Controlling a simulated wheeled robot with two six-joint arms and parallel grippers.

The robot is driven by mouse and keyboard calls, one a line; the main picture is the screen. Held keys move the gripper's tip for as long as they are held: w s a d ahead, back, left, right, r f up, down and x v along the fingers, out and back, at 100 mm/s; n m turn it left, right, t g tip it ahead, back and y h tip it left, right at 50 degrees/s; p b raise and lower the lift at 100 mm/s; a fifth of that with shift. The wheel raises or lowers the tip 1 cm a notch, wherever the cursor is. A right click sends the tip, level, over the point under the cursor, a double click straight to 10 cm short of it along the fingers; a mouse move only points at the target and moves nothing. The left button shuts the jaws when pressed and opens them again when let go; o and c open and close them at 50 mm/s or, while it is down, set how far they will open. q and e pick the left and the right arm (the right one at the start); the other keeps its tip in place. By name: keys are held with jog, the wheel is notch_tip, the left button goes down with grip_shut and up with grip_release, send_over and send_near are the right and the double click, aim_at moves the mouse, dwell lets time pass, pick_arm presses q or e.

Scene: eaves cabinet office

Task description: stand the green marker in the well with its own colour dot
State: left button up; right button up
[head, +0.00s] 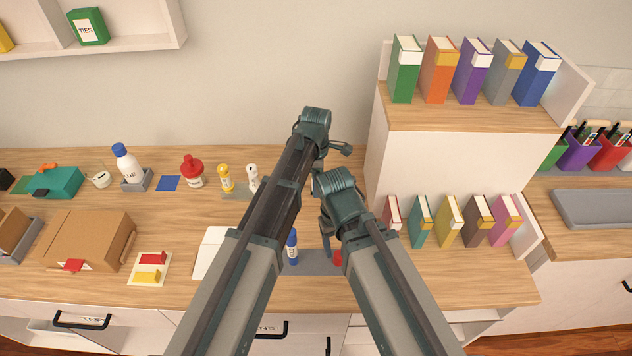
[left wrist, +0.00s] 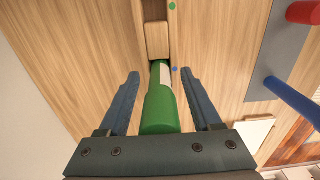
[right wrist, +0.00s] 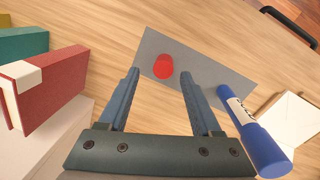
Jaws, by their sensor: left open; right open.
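The green marker (left wrist: 160,108) shows in the left wrist view between the parted fingers of my left gripper (left wrist: 158,73). Its thick green end is near the camera and its white label faces right. Its far end is by a wooden holder (left wrist: 157,40), close to the blue dot (left wrist: 174,69). I cannot tell whether it sits in a well there. The green dot (left wrist: 172,6) is farther up the holder. My arms hide marker and holder in the head view. My right gripper (right wrist: 160,74) is open above the grey mat, with the red marker (right wrist: 163,67) beyond its fingertips.
A blue marker (head: 292,247) stands on the grey mat (head: 318,267), right of my right gripper in the right wrist view. A shelf unit with books (head: 450,100) stands right of my arms. A white pad (head: 208,254) lies on the desk to the left.

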pick_arm(q)
jog(key=shift+f, duration=0.15)
jog(key=shift+c, duration=0.2)
pick_arm(e)
jog(key=shift+f, duration=0.2)
pick_arm(q)
grip_shut()
jog(key=shift+o, duration=0.2)
grip_release()
notch_tip(320, 180, up, 14)
jog(key=p, duration=1.4)
jog(key=shift+f, duration=0.1)
pick_arm(e)
notch_tip(320, 180, up, 14)
jog(key=shift+f, duration=0.1)
